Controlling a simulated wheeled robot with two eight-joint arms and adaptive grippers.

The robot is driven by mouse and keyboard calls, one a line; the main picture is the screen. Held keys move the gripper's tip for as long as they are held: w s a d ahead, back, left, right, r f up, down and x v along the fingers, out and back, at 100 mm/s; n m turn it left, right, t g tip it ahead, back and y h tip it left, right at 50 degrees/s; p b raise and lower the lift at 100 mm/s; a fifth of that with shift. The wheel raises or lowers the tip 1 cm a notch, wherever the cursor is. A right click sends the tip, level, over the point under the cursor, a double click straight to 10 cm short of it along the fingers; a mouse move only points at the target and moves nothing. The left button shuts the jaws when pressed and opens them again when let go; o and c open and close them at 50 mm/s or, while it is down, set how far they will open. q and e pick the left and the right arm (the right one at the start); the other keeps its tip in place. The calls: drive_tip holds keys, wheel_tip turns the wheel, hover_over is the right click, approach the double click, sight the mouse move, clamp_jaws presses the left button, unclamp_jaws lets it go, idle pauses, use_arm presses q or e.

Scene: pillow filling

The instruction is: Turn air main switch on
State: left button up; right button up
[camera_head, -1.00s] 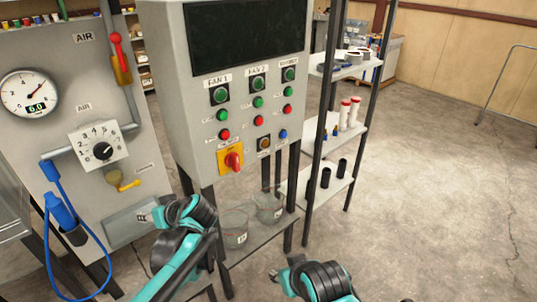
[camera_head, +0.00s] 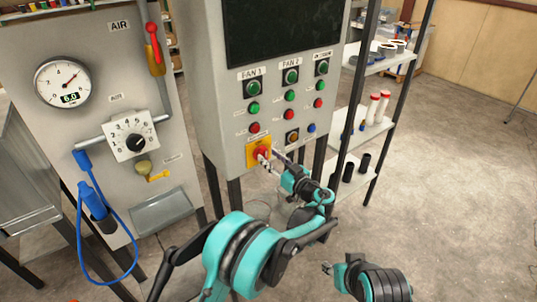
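The air panel carries a red lever (camera_head: 151,32) beside an upper AIR label, with its red end at the top. A yellow valve handle (camera_head: 157,177) sits lower on the same panel. On the grey control box, a red rotary switch (camera_head: 262,152) sits on a yellow plate (camera_head: 252,160). My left gripper (camera_head: 268,163) is right at this rotary switch, its fingertips overlapping the knob's lower right side. Whether they grip it is too small to tell. My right gripper (camera_head: 327,268) is low in the view, away from the panels, its fingers too small to read.
A gauge (camera_head: 63,82) and numbered dial (camera_head: 132,136) are on the air panel. A blue hose (camera_head: 85,190) hangs at its left. The box has several buttons (camera_head: 254,108) above the rotary switch. A shelf stands to its right; open floor (camera_head: 470,180) lies beyond.

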use_arm(q)
drive_tip(key=shift+x, duration=1.05)
clamp_jaws()
drive_tip(key=shift+m, duration=0.3)
drive_tip(key=shift+w+d+f+m+b, duration=0.15)
drive_tip(key=shift+d+f+m, duration=0.15)
drive_tip(key=shift+m, duration=2.55)
drive_tip(key=shift+w+d+f+m+b, duration=0.2)
drive_tip(key=shift+f+m, duration=0.1)
drive_tip(key=shift+m, duration=2.6)
drive_tip(key=shift+w+d+f+m+b, duration=0.15)
drive_tip(key=shift+d+f+m, duration=0.15)
drive_tip(key=shift+m, duration=2.55)
